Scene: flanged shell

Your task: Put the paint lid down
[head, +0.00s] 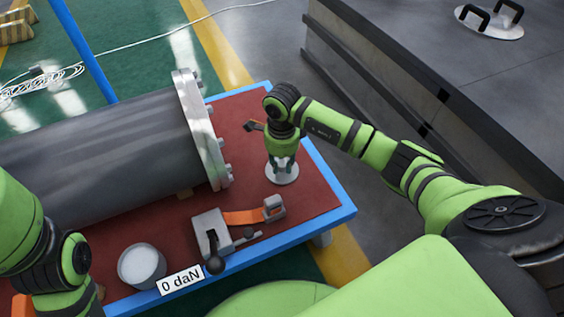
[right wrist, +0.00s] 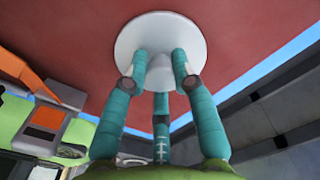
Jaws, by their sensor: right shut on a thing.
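The paint lid is a pale round disc (head: 282,177) over the red table top (head: 318,192), near its right edge. My right gripper (head: 282,163) points down and is shut on the lid's middle. In the right wrist view its teal fingers close round a small knob at the centre of the lid (right wrist: 132,35). I cannot tell whether the lid touches the table. A grey can with a whitish round top (head: 142,264) stands at the table's front left. My left arm (head: 50,250) shows at the left, but its fingers do not show.
A large grey flanged cylinder (head: 110,140) lies along the back left of the table. A clamp-like tool with an orange strap (head: 240,217) lies in front of the lid, beside a "0 daN" label (head: 181,281). A blue rim (head: 335,190) edges the table.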

